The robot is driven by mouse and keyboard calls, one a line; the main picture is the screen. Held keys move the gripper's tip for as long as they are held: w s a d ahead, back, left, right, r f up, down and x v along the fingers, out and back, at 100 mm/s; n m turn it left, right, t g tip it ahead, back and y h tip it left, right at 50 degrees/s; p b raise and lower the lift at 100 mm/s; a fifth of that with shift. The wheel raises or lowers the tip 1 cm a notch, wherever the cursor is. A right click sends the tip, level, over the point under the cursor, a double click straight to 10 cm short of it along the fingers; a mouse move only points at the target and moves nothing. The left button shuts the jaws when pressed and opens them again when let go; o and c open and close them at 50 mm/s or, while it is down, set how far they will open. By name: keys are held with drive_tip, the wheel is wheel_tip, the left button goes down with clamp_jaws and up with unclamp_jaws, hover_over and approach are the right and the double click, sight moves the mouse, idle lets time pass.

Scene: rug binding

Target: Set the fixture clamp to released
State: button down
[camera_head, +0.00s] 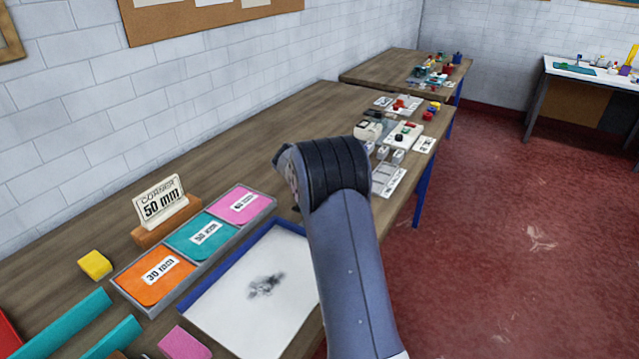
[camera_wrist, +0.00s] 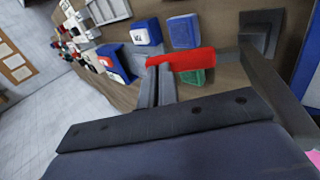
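In the wrist view a red bar-shaped handle (camera_wrist: 185,60), with a grey part at its right end, looks like the lever of the fixture clamp. Its set position cannot be read. My gripper (camera_wrist: 209,50) has its two fingers wide apart, one at the left end of the red handle and one to the right. The handle shows between them; whether a finger touches it I cannot tell. In the head view my arm hides the gripper and this handle.
In the wrist view blue blocks (camera_wrist: 147,32) and a green block (camera_wrist: 195,76) lie close by the handle. In the head view a blue-edged white tray (camera_head: 225,310) and a grey tray of coloured cards (camera_head: 125,283) lie left of my arm. Red floor (camera_head: 500,250) is clear.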

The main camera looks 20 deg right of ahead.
drive_tip(key=shift+d+f, duration=0.1)
drive_tip(key=shift+r, duration=0.2)
drive_tip(key=w+d+r+v, duration=0.1)
drive_tip(key=r+v, duration=0.1)
drive_tip(key=v, duration=1.1)
drive_tip(key=shift+d+r+b, duration=0.2)
drive_tip(key=shift+b, duration=0.1)
drive_tip(key=a+f+p+x, duration=0.1)
drive_tip(key=x, duration=0.6)
drive_tip(key=shift+s+f, duration=0.2)
drive_tip(key=shift+f, duration=0.1)
drive_tip(key=shift+s, duration=0.1)
